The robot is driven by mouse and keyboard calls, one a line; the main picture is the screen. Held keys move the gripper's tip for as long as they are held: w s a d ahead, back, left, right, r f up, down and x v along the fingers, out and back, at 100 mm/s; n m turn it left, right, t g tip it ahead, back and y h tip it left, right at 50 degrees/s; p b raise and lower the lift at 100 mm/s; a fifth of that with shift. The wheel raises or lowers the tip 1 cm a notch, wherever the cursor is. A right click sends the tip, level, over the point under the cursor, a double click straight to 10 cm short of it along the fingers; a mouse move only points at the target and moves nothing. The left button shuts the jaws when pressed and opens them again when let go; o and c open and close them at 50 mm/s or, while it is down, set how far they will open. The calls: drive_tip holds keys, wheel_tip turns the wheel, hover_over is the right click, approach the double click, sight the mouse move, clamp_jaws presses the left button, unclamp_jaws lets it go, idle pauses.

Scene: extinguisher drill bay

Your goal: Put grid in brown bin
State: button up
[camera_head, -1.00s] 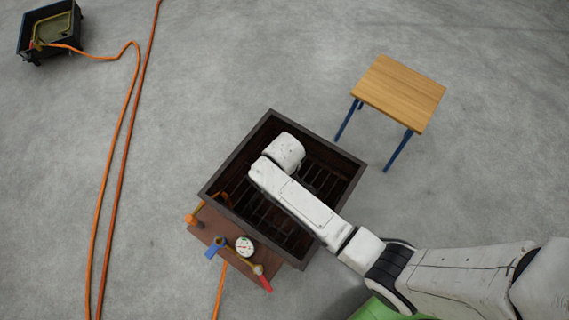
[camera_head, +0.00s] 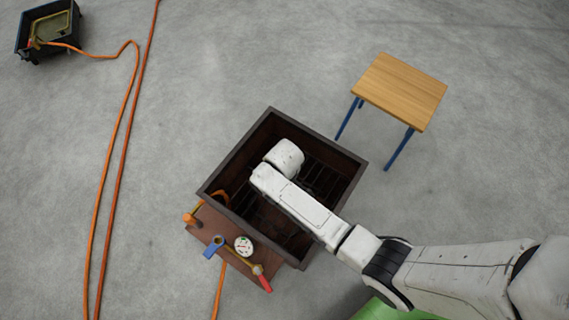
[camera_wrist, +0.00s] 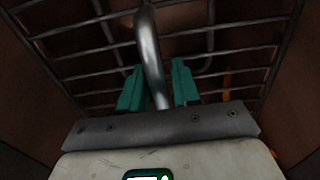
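The grid (camera_head: 318,178) is a dark wire grate inside the brown bin, a square open-topped box with a dark rim (camera_head: 235,150). In the wrist view the grid's bars (camera_wrist: 85,55) fill the space between brown walls. A bent grey metal tube (camera_wrist: 150,45), which looks like a handle, rises between the two teal fingers of my gripper (camera_wrist: 159,88). The fingers stand a little apart on either side of it; whether they press on it I cannot tell. In the head view my arm reaches down into the bin and hides the gripper. Whether the grid rests on the bottom is unclear.
A brown shelf (camera_head: 205,237) with a gauge (camera_head: 243,245), a blue handle and a red handle adjoins the bin. A wooden table (camera_head: 402,88) with blue legs stands at upper right. A black crate (camera_head: 48,48) is at upper left. Orange hoses (camera_head: 112,180) run along the left floor.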

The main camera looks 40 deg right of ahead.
drive_tip(key=shift+o, duration=1)
wheel_tip(320, 180, up, 12)
drive_tip(key=p, duration=0.4)
drive_tip(key=s+d+r+m, duration=0.1)
drive_tip(key=s+d+r, duration=0.1)
drive_tip(key=s, duration=0.3)
drive_tip(key=s+d+r+m, duration=0.1)
drive_tip(key=s+d+r, duration=0.2)
drive_tip(key=s, duration=0.3)
drive_tip(key=s+d+r+m+t, duration=0.1)
drive_tip(key=s+d+r+m, duration=0.1)
drive_tip(key=s+d+r, duration=0.1)
drive_tip(key=shift+s+r, duration=0.9)
drive_tip(key=shift+s, duration=0.35)
